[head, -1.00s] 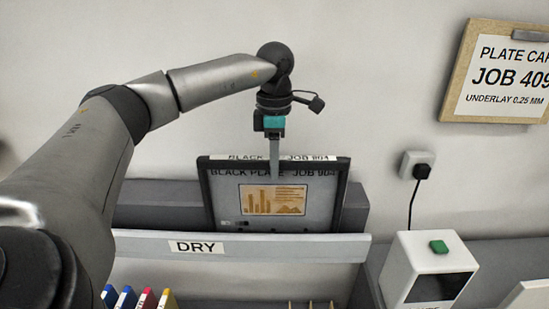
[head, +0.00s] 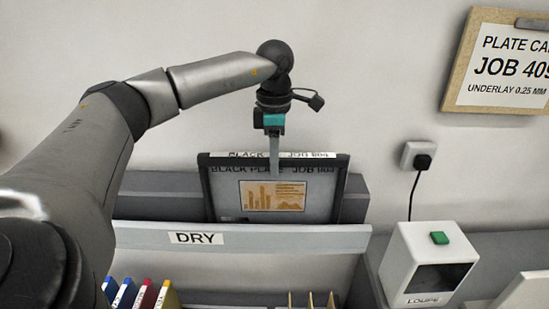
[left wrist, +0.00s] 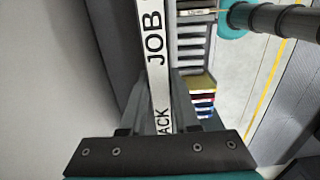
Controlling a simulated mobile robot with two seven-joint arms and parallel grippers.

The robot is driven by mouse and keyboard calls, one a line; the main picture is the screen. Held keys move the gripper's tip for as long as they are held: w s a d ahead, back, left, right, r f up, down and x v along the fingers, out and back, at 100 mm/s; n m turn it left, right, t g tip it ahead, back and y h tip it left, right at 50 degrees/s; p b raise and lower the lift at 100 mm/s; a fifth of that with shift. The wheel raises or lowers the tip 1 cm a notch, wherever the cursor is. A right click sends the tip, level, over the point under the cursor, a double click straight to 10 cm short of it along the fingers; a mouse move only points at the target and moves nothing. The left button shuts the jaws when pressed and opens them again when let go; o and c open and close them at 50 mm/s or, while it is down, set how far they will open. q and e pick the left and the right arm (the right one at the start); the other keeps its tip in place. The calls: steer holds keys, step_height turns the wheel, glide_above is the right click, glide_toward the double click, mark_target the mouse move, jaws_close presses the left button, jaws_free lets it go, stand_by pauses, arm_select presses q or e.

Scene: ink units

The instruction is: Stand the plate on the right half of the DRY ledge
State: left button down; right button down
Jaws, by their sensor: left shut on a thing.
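The plate (head: 230,192) is a dark-framed panel with an orange printed picture and a white top strip reading BLACK and JOB. It stands about upright behind the front lip of the DRY ledge (head: 300,239), right of the DRY label, in the right half. The lip hides its bottom edge, so I cannot tell whether it touches the ledge. My left gripper (head: 274,165) comes down from above and is shut on the plate's top edge. In the left wrist view the plate's lettered edge (left wrist: 153,60) runs between the fingers. My right gripper is not in view.
A white loupe box (head: 410,255) with a green button stands right of the ledge. Several coloured binders (head: 145,294) are below the ledge at left. A wall socket (head: 420,156) with a cord and a clipboard (head: 505,75) are at right. The ledge's left part is partly behind my arm.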

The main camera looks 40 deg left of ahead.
arm_select(q)
steer(key=shift+f, duration=0.1)
steer(key=c, duration=0.6)
jaws_free()
steer(key=shift+o, duration=0.2)
step_height(320, 180, up, 9)
steer(key=shift+r+b, duration=0.2)
steer(key=shift+b, duration=0.25)
steer(key=shift+r+p, duration=1.15)
steer(key=shift+r, duration=1.8)
